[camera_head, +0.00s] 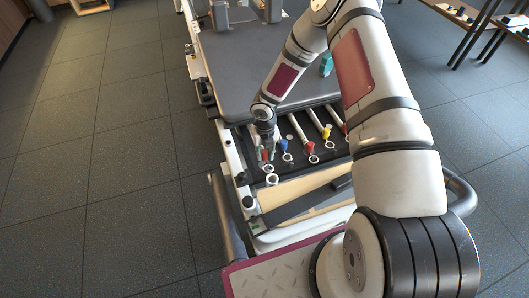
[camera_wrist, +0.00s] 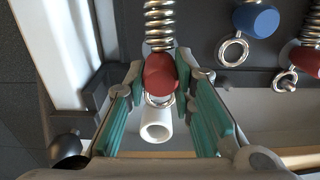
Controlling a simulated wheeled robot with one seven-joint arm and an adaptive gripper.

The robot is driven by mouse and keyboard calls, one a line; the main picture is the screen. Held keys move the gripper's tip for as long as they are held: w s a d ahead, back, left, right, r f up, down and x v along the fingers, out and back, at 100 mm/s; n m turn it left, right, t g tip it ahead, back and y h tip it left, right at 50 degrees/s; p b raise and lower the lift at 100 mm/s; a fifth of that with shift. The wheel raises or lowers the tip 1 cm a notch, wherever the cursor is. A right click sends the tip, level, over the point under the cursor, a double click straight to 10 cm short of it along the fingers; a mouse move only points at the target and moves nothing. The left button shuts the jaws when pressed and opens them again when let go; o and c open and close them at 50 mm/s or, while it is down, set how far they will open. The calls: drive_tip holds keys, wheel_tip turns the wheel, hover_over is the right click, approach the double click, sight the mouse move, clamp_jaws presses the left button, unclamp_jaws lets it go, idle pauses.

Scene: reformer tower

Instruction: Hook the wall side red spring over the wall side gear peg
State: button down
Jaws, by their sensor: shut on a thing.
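The wall side red spring (camera_wrist: 160,22) is a metal coil with a red knob (camera_wrist: 160,73) and a metal ring (camera_wrist: 160,99) at its end. My gripper (camera_wrist: 162,80) has its teal pads on either side of the red knob and is shut on it. The white hollow gear peg (camera_wrist: 157,125) is right by the ring, its open end towards the wrist camera. I cannot tell whether the ring is around the peg or only against it. In the head view my gripper (camera_head: 267,143) is at the left end of the spring row and hides most of this spring.
A blue-knobbed spring (camera_wrist: 256,20) and another red-knobbed spring (camera_wrist: 305,60) lie to the right, with a yellow one (camera_head: 326,132) beyond. The white frame rail (camera_wrist: 60,45) runs close on the left. A dark round knob (camera_wrist: 65,147) is at lower left.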

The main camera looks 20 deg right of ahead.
drive_tip(key=shift+s+f, duration=0.15)
drive_tip(key=shift+f, duration=0.35)
drive_tip(key=shift+f+b, duration=0.5)
drive_tip(key=shift+b, duration=0.1)
drive_tip(key=shift+f, duration=0.1)
drive_tip(key=shift+w+f+b, duration=0.2)
drive_tip(key=shift+f+b, duration=0.15)
drive_tip(key=shift+f, duration=0.3)
idle(0.5)
drive_tip(key=c, duration=1.3)
unclamp_jaws()
drive_tip(key=shift+o, duration=0.4)
drive_tip(key=shift+o, duration=1.3)
